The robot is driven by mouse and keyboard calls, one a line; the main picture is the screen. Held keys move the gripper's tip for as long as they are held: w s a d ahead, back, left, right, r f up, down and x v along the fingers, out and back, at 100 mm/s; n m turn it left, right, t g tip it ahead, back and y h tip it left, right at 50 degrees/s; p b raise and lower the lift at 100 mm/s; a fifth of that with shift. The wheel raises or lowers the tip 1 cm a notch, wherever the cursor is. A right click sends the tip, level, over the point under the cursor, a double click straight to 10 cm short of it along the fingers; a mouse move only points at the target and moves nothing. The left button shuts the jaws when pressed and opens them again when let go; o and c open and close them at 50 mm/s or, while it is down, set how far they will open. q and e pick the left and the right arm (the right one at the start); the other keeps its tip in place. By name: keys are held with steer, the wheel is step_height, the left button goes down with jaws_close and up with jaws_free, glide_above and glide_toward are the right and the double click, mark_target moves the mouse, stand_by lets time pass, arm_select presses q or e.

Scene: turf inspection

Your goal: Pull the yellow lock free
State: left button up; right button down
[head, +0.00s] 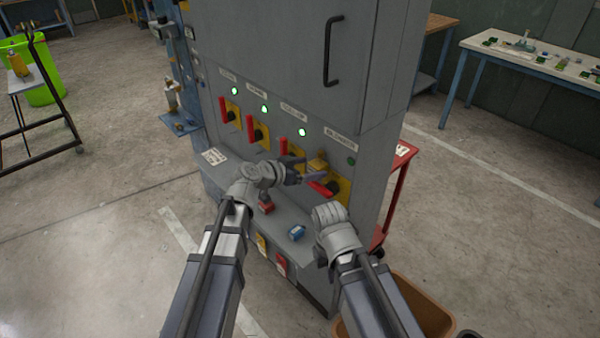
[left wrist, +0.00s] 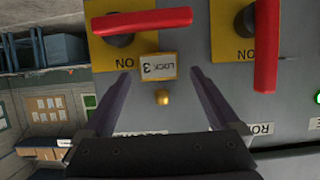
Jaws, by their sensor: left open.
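The yellow lock (head: 318,163) is on the rightmost switch of the grey cabinet, by its yellow plate. My left gripper (head: 304,177) is in front of that switch. In the left wrist view its two fingers (left wrist: 160,80) are apart, one on each side of the lock, with a visible gap on both sides. The red handle (left wrist: 127,22) lies across its plate. My right gripper (head: 331,214) is lower right; its fingers are hidden.
Three more red-handled switches (head: 291,149) stand in a row to the left. The cabinet ledge (head: 232,172) holds a red item (head: 266,206) and a blue item (head: 297,232). A red cart (head: 396,190) stands right of the cabinet, and a brown bin (head: 425,309) at lower right.

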arm_select(q)
steer(key=shift+b+x, duration=0.35)
steer(key=shift+x, duration=1)
jaws_close()
steer(key=c, duration=0.6)
jaws_free()
steer(key=c, duration=0.9)
steer(key=shift+o, duration=0.2)
steer(key=shift+s, duration=0.1)
steer(key=shift+a, duration=0.1)
steer(key=shift+s+a, duration=0.35)
steer(key=shift+s, duration=0.05)
steer(key=shift+s+a, duration=0.25)
